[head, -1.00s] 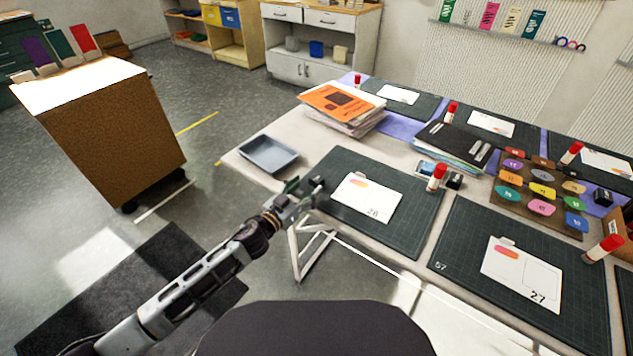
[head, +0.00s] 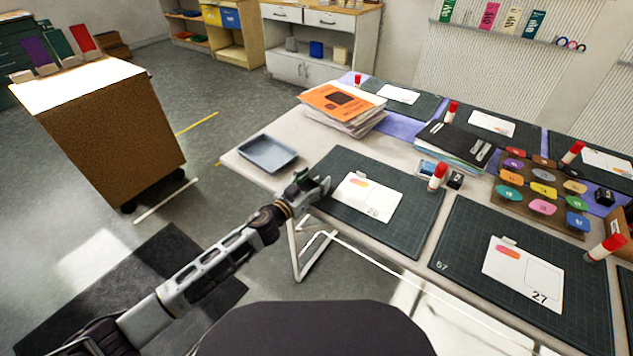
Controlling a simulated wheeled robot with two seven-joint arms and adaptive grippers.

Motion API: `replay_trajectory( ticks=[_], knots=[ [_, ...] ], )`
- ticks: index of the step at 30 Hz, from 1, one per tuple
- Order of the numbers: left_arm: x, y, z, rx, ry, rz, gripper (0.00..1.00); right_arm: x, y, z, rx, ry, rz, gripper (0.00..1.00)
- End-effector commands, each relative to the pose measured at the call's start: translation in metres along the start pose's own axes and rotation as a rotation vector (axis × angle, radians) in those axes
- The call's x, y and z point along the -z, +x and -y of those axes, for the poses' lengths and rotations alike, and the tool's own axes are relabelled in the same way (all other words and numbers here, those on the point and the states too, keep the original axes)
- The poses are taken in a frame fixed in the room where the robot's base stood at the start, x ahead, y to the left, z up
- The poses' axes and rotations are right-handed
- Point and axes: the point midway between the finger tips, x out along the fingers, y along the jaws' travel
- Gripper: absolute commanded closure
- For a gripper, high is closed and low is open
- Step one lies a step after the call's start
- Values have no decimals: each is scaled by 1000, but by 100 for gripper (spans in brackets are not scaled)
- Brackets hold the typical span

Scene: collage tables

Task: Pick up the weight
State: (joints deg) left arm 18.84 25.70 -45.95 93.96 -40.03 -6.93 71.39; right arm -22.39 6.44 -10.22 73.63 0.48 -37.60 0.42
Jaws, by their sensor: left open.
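No thing is plainly marked as the weight. A small black block (head: 455,180) stands on the table beside a red-capped glue stick (head: 437,177), and it may be the weight. A similar dark block (head: 603,196) stands at the far right. My left gripper (head: 326,186) is open and empty over the left edge of the nearer dark green cutting mat (head: 408,232). It is just left of a white card (head: 366,198) with an orange mark, well left of the nearer block. My right gripper is out of view.
A grey-blue tray (head: 268,153) lies at the table's left corner. A paper stack (head: 343,108) with an orange top and a black folder (head: 456,142) lie further back. Coloured numbered discs (head: 543,190) fill a brown board at right.

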Motion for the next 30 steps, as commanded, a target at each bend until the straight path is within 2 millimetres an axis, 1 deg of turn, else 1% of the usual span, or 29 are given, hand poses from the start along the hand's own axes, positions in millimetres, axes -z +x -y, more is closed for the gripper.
replay_trajectory(
  ticks=[6, 17, 30],
  knots=[
    [0, 3, 0, 0, 0, 0, 35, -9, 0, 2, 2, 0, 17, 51],
    [0, 3, 0, 0, 0, 0, 35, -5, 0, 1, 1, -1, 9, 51],
    [0, 3, 0, 0, 0, 0, 92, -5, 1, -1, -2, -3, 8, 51]
  ],
)
